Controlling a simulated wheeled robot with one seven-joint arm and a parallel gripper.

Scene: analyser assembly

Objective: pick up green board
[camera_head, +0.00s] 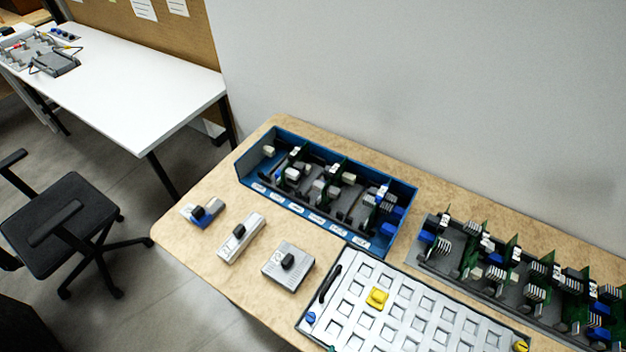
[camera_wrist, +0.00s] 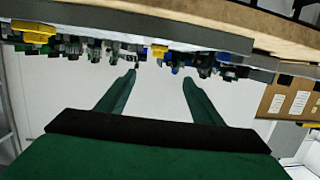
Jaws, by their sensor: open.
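Several upright green boards (camera_head: 512,258) with grey and blue connectors stand in a dark rack at the right of the wooden table in the head view. More green boards (camera_head: 333,172) stand in a blue tray (camera_head: 392,250) at the table's centre. I cannot tell which board is the one named. My gripper (camera_wrist: 160,76) shows only in the wrist view, with its two green fingers apart and nothing between them. That view is upside down. The rack parts and boards lie along its top edge, small and beyond the fingertips.
A white panel (camera_head: 408,312) with square openings and a yellow piece (camera_head: 377,298) lies at the table front. A blue-grey module (camera_head: 201,212), a long grey module (camera_head: 241,238) and a square grey module (camera_head: 288,263) sit at left. A chair (camera_head: 68,225) stands beyond the table's left edge.

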